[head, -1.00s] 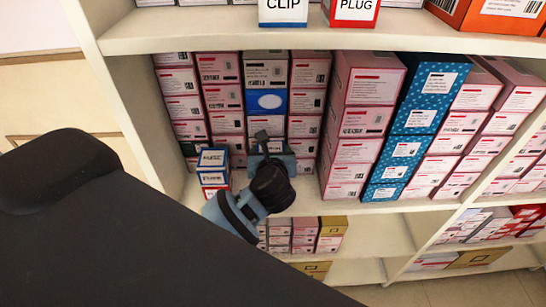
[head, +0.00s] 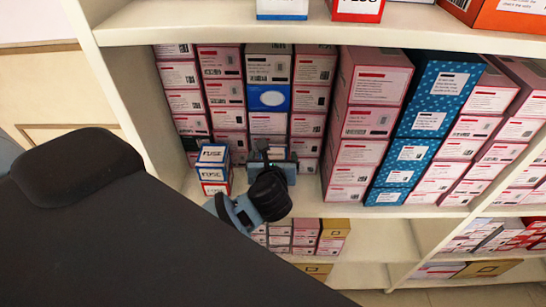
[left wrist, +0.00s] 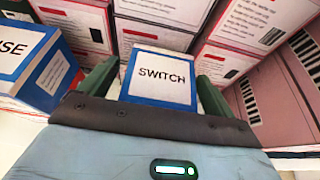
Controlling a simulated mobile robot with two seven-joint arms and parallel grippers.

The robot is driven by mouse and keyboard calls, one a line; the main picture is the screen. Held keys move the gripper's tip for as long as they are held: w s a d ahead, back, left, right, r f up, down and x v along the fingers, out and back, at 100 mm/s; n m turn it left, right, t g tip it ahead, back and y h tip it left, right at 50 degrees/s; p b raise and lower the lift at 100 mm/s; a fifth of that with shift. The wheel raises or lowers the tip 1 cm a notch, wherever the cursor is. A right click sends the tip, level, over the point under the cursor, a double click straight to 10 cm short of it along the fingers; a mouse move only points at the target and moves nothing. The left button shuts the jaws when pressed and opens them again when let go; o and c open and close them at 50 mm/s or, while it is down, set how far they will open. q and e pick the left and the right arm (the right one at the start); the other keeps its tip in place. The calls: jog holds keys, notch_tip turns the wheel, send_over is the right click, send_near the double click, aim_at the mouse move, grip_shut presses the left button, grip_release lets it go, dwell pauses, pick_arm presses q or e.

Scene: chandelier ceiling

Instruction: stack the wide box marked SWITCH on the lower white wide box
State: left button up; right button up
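The SWITCH box (left wrist: 158,78), white on top with blue edges, lies straight ahead of my left gripper in the left wrist view. The green fingers of the left gripper (left wrist: 157,75) stand on either side of it. A narrow gap shows at the left finger; the right finger is very close to the box. In the head view my left gripper (head: 270,158) is at the shelf's front, in front of the stacked boxes, and hides most of what it faces. I cannot make out the lower white wide box. My right gripper is not in view.
A short stack of FUSE boxes (head: 213,168) stands just left of the gripper. Pink-and-white box columns (head: 222,92) stand behind, with tall pink (head: 365,120) and blue dotted (head: 425,120) columns at right. The upper shelf board (head: 250,30) is overhead.

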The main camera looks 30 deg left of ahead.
pick_arm(q)
jog(key=shift+r, duration=0.3)
jog(key=shift+s+d, duration=0.2)
jog(key=v, duration=1.1)
jog(key=shift+s, duration=0.2)
